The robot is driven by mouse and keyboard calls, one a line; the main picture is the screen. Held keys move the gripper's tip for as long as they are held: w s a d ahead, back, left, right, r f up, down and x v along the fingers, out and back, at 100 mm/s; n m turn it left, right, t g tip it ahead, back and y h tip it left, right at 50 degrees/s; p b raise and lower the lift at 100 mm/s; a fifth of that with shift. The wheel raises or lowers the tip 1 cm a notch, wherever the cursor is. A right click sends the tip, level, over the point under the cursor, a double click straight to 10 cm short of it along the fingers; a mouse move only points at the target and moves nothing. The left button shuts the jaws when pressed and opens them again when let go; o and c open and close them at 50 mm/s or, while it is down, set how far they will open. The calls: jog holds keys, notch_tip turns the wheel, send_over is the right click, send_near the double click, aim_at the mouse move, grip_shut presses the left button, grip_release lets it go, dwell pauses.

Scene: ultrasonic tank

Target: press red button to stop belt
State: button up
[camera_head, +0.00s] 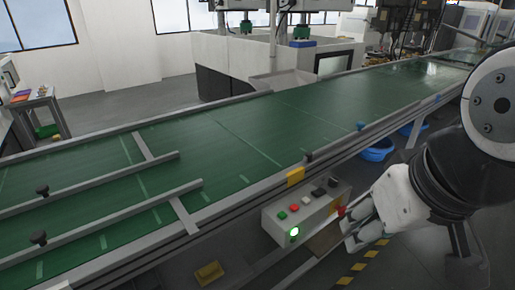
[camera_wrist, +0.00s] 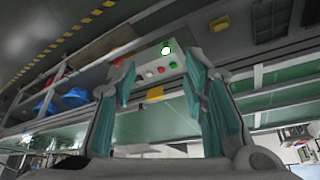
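A grey control box (camera_head: 305,214) is mounted on the near side of the green conveyor belt (camera_head: 215,150). On its top are a red button (camera_head: 294,207), a green button (camera_head: 281,215), a white button and dark ones. A lamp (camera_head: 294,232) on its front glows green. A red knob (camera_head: 340,211) sits at its right end, close to my gripper (camera_head: 354,230). In the wrist view, my gripper (camera_wrist: 158,64) is open and empty, its teal-padded fingers apart. The red button (camera_wrist: 160,70) shows between them, beyond the fingertips. I cannot tell whether anything touches the box.
The belt has metal side rails and two guide bars (camera_head: 110,215) with black knobs. Blue bins (camera_head: 378,150) stand under the belt. A yellow block (camera_head: 295,176) is on the rail above the box. Yellow-black floor tape (camera_head: 360,262) lies below my gripper. The belt surface looks clear.

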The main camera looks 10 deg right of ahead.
grip_shut()
dwell(1.1)
